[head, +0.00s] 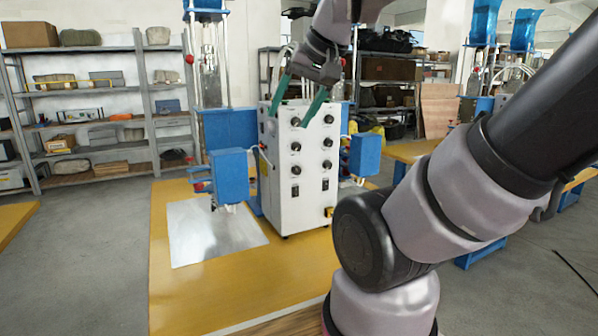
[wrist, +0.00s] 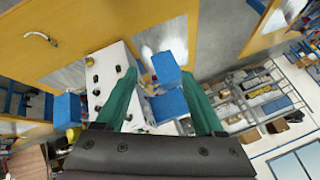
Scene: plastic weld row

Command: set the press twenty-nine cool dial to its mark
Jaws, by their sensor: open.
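The press's white control box (head: 311,181) stands on a yellow table in the head view. Its front has two columns of round black dials, among them an upper left dial (head: 294,121) and an upper right dial (head: 328,119). Labels and marks are too small to read, so I cannot tell which is the cool dial. My gripper (head: 288,120) is open and empty, its green fingers pointing down before the box's upper part. In the wrist view, my gripper (wrist: 160,72) shows both fingers apart, with the white box (wrist: 112,75) behind the left finger.
Blue press parts (head: 229,176) flank the box on the left, and more blue parts (head: 365,154) on the right. A bare metal plate (head: 212,232) lies on the yellow table (head: 275,284). Shelves (head: 100,88) stand behind. My arm covers the right side of the head view.

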